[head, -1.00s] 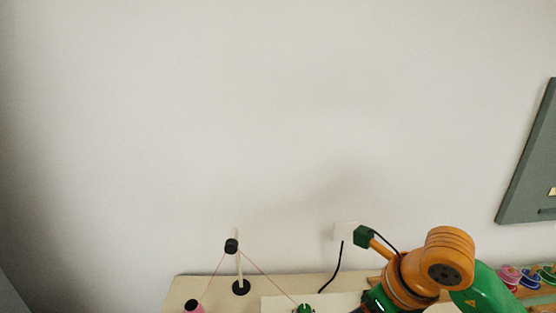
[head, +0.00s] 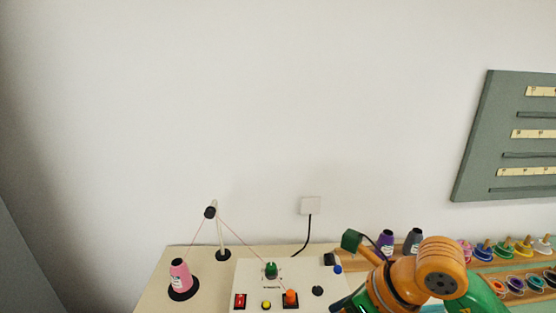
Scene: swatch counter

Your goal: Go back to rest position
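My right arm, orange and green, comes in at the lower right of the head view, in front of the counter (head: 150,290). Its gripper is cut off by the bottom edge, so its fingers do not show. My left arm and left gripper are not in view. A cream machine panel (head: 250,284) with a green knob (head: 271,270), an orange knob (head: 290,297), a yellow button (head: 267,305) and a red switch (head: 240,300) lies left of the arm. A pink thread cone (head: 180,275) stands on a black base, its thread running over a post (head: 216,232).
A purple cone (head: 386,243) and a grey cone (head: 413,241) stand behind my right arm. Several coloured spools (head: 504,249) sit on wooden racks at right. A grey-green board (head: 490,150) hangs on the wall near a white socket (head: 310,205).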

